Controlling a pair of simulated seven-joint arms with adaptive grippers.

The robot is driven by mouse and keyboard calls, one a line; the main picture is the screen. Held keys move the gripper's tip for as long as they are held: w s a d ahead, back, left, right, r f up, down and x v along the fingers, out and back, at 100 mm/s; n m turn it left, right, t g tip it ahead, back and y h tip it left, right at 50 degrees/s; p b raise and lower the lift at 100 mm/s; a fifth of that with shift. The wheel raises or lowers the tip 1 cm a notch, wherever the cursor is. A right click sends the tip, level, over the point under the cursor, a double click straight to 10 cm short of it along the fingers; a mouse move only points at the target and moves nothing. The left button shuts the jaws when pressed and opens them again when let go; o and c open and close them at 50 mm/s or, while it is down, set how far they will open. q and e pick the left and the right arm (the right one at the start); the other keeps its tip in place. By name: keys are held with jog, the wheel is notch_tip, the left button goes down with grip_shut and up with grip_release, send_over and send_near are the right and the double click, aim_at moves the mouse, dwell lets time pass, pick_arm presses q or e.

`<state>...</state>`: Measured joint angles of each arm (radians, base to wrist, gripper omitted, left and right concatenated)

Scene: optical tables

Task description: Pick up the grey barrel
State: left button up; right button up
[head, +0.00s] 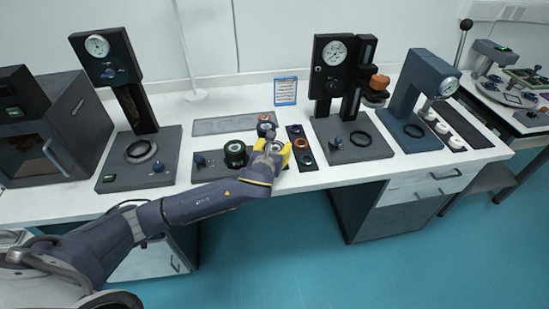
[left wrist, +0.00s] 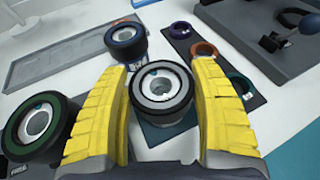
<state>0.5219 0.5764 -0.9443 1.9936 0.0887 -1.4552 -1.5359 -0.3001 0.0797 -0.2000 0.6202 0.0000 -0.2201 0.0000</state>
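The grey barrel (left wrist: 162,88) is a black cylinder with a light grey ring around its open top. It stands upright in the left wrist view, between the two yellow fingers of my left gripper (left wrist: 162,72). The fingers are apart, one on each side of it, with narrow gaps; I cannot tell if either touches. In the head view, my left gripper (head: 274,153) is over the bench and mostly hides this barrel. A green-ringed barrel (left wrist: 38,128) is left of it and a blue-ringed barrel (left wrist: 125,40) is behind it. My right gripper is not in view.
A dark strip with coloured rings (head: 302,148) lies just right of my left gripper. Gauge stands (head: 122,90) and (head: 340,110) rise on both sides. A flat grey tray (head: 215,126) lies behind. The white bench's front edge (head: 330,180) is close.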

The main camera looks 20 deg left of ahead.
pick_arm(q)
jog(key=c, duration=0.5)
jog(key=shift+r, duration=0.1)
jog(key=shift+c, duration=0.2)
